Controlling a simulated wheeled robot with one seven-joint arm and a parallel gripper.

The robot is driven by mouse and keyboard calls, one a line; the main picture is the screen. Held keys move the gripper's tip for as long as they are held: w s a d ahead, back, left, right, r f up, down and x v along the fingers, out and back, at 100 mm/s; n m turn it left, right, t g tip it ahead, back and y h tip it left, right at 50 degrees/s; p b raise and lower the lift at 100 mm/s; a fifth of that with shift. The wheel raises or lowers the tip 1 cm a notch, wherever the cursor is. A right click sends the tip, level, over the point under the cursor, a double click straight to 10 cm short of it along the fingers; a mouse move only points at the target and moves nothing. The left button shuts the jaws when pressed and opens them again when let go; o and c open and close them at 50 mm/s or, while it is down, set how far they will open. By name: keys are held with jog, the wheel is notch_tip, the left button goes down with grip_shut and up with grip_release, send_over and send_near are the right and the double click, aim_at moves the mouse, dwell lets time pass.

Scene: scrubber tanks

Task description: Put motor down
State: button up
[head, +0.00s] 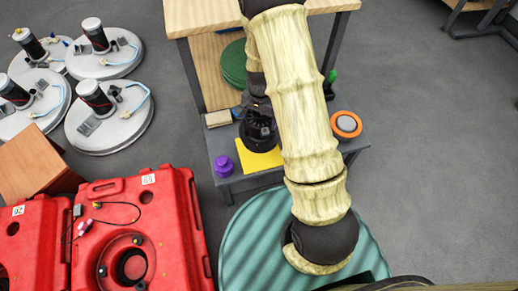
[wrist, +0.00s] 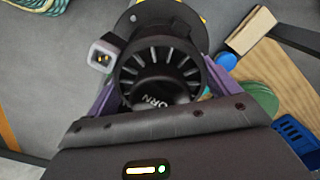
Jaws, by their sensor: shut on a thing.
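The motor (head: 260,140) is black and cylindrical, with a finned top. In the head view it is upright at the yellow pad (head: 275,160) on the low grey table (head: 225,150). I cannot tell whether it touches the pad. My gripper (head: 256,106) is above it and shut on its upper part, partly hidden by my arm. In the wrist view the motor (wrist: 160,70) fills the space between the purple-sided fingers of my gripper (wrist: 160,88), with its fins and a grey connector showing.
A purple knob-like piece (head: 224,166), a tan block (head: 218,118) and an orange-ringed disc (head: 346,124) sit around the pad. A wooden workbench (head: 205,15) stands behind. Red tanks (head: 175,220) are at left; white round units (head: 110,125) lie beyond. Floor at right is clear.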

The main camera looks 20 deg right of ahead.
notch_tip(320, 180, down, 5)
jog(key=shift+a+f+b, duration=0.1)
jog(key=shift+f+b, duration=0.05)
jog(key=shift+b, duration=0.8)
jog(key=shift+w+f, duration=0.15)
jog(key=shift+f, duration=0.25)
notch_tip(320, 180, down, 3)
jog(key=shift+f+b, duration=0.15)
jog(key=shift+b, duration=0.55)
jog(key=shift+f, duration=0.35)
jog(key=o, duration=0.9)
